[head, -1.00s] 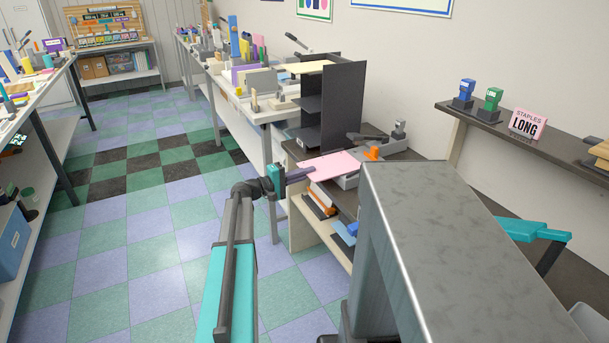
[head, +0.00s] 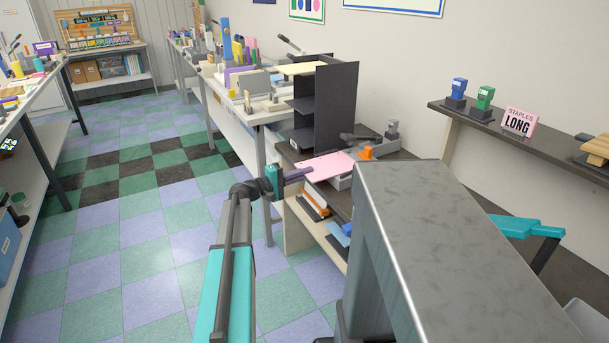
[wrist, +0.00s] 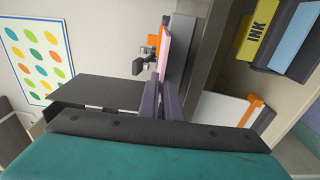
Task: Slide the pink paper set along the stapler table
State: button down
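The pink paper set (head: 326,167) is flat and level at the near left edge of the dark stapler table (head: 402,156). My gripper (head: 300,174) reaches in from the left, with its fingers at the set's left edge. In the wrist view the two fingers (wrist: 167,98) are closed on the pink set (wrist: 166,52), which shows edge-on between them. A grey stapler (head: 392,136) with an orange part (head: 367,152) stands just beyond the set. I cannot tell whether the set touches the tabletop.
A tall black rack (head: 336,108) stands behind the set, near the table's left end. Below the tabletop, a shelf holds a yellow INK box (wrist: 258,40) and an orange-edged item (wrist: 251,108). A STAPLES LONG sign (head: 519,122) is on the right-hand shelf. The floor at left is clear.

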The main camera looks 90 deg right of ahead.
dwell(0.3)
jog(key=c, duration=1.6)
grip_release()
jog(key=shift+o, duration=0.2)
jog(key=shift+w, duration=0.15)
jog(key=v, duration=1.3)
jog(key=shift+w+a+b, duration=0.15)
jog(key=shift+a+b, duration=0.1)
jog(key=shift+b, duration=0.15)
